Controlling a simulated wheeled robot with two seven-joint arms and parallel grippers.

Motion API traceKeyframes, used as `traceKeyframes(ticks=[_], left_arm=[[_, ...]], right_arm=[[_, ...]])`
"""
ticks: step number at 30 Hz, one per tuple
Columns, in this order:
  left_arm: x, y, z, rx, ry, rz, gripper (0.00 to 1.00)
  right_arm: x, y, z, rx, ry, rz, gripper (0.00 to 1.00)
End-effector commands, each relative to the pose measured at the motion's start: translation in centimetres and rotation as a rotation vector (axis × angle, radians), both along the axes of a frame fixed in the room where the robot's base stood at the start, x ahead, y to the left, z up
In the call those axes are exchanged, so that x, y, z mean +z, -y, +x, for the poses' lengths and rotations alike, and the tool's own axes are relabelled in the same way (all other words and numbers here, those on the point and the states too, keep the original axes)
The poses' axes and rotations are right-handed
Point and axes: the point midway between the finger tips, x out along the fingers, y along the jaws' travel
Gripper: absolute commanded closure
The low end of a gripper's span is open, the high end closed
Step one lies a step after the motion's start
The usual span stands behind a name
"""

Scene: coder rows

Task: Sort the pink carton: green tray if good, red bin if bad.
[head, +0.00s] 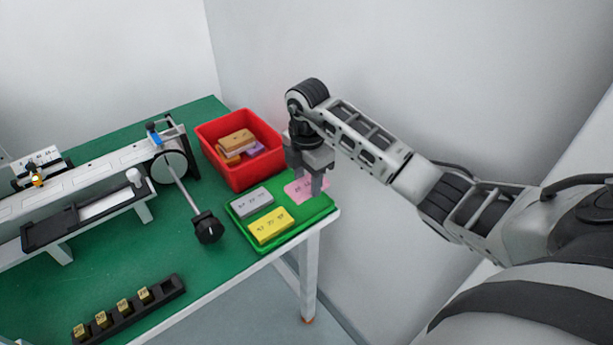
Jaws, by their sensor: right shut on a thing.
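The pink carton (297,191) has dark print on its top and is at the back right of the green tray (266,250). My right gripper (313,188) reaches down over it and is shut on it. The carton is at or just above the tray floor; I cannot tell whether it touches. A grey carton (252,202) and a yellow carton (270,225) lie in the same tray. The red bin (210,135) stands behind the tray and holds orange, brown and purple cartons. My left gripper is out of view.
A conveyor (95,187) with a printer-like device runs along the left of the green table (180,262). A lever with a black knob (208,228) sticks out beside the tray. A black rack (130,312) with several yellow blocks lies at the front. The table's right edge is close to the tray.

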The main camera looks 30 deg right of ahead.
Motion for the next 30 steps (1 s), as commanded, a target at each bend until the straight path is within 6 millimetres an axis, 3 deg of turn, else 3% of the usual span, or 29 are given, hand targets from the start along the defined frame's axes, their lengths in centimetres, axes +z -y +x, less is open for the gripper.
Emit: traceKeyframes(ticks=[15, 30], left_arm=[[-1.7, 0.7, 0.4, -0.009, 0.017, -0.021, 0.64], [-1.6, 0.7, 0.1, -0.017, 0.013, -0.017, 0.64]], right_arm=[[-4.1, -0.1, 0.0, 0.005, -0.001, 0.001, 0.66], [-4.3, -0.1, 0.0, 0.007, -0.001, 0.0, 0.66]])
